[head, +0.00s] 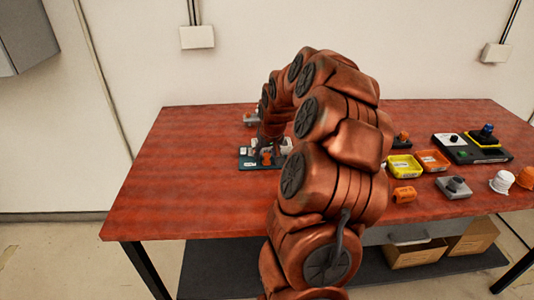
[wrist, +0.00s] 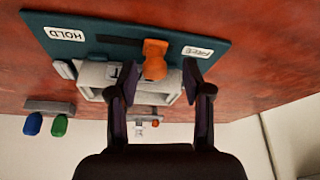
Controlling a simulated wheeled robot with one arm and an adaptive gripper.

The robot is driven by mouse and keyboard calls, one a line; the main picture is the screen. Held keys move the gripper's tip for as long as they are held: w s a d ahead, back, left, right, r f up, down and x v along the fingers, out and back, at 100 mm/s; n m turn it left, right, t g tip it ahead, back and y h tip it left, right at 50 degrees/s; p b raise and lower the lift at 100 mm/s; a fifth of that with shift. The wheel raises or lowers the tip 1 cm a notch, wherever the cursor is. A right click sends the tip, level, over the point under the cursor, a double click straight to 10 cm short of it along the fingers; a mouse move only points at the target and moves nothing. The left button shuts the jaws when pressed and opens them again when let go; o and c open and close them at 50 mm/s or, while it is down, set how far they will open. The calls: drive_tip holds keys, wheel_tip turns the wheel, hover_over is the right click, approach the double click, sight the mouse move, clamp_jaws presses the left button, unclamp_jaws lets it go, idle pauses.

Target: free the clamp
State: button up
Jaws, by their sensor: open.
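The clamp stands on a dark teal base plate (wrist: 110,35), with a pale grey body (wrist: 95,78) and an orange lever (wrist: 154,60). In the wrist view the plate has a HOLD label (wrist: 64,33) at left and a FREE label (wrist: 197,52) at right. The lever lies between the labels, closer to FREE. My gripper (wrist: 158,76) is open, one finger on each side of the lever, with visible gaps. In the head view the plate (head: 247,164) is at the table's left middle; my arm and gripper partly hide the clamp.
The red table (head: 180,180) is clear left of the clamp. At right are a yellow tray (head: 403,167), an orange tray (head: 433,160), a dark control panel (head: 468,150) and a grey block (head: 454,188). Blue (wrist: 32,124) and green (wrist: 59,125) pieces show in the wrist view.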

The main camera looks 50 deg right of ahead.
drive_tip(key=shift+s+r, duration=0.1)
drive_tip(key=shift+r, duration=0.05)
drive_tip(key=v, duration=1.1)
drive_tip(key=shift+s+r, duration=0.2)
drive_tip(key=shift+r, duration=0.1)
